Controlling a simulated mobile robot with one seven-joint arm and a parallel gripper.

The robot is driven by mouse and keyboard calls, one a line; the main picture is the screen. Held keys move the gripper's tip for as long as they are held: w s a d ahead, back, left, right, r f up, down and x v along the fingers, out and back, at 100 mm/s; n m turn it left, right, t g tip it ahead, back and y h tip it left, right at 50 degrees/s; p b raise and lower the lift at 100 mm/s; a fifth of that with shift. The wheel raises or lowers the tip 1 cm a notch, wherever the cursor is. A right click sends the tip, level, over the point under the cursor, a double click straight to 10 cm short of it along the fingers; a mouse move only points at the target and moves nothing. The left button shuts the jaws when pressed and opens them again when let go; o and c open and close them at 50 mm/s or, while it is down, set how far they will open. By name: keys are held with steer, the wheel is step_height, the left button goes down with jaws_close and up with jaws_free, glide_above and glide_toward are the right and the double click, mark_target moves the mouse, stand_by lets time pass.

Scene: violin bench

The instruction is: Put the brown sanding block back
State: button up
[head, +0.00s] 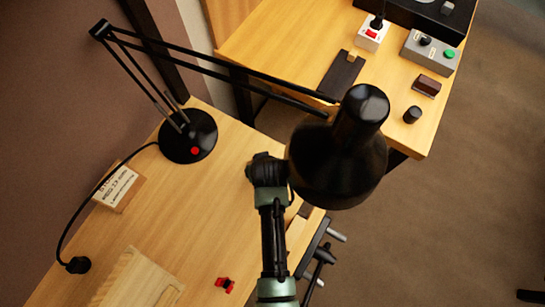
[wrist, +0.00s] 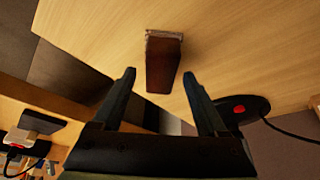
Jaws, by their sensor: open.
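In the wrist view a brown block (wrist: 162,62) with a pale grey face at its far end lies on the wooden bench near the edge. It looks like the sanding block. My gripper (wrist: 159,75) is open, its fingertips on either side of the block's near end in the picture. Nothing is between them that I can see held, and I cannot tell the gap in depth. In the head view the black lamp shade hides the fingertips and most of this area; a small brown patch (head: 305,211) shows at the bench edge. Another reddish-brown block (head: 427,85) with a light stripe lies on the far table.
The black lamp shade (head: 335,165) hangs close to my arm; its base (head: 188,136) stands on the bench. The far table (head: 290,50) holds a dark mat (head: 341,76), a white switch box (head: 373,33), a grey button box (head: 430,48) and a black cylinder (head: 412,114). A vise (head: 318,250) juts from the bench.

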steer(key=s+r, duration=0.2)
steer(key=r, duration=0.1)
steer(key=shift+s+d+r, duration=0.1)
steer(key=shift+s+d, duration=0.1)
steer(key=shift+s, duration=0.1)
steer(key=s, duration=0.3)
steer(key=s+d+b, duration=0.1)
steer(key=s, duration=0.6)
steer(key=shift+s+d+r+b, duration=0.1)
steer(key=shift+s+d+b, duration=0.2)
steer(key=shift+s+d, duration=0.05)
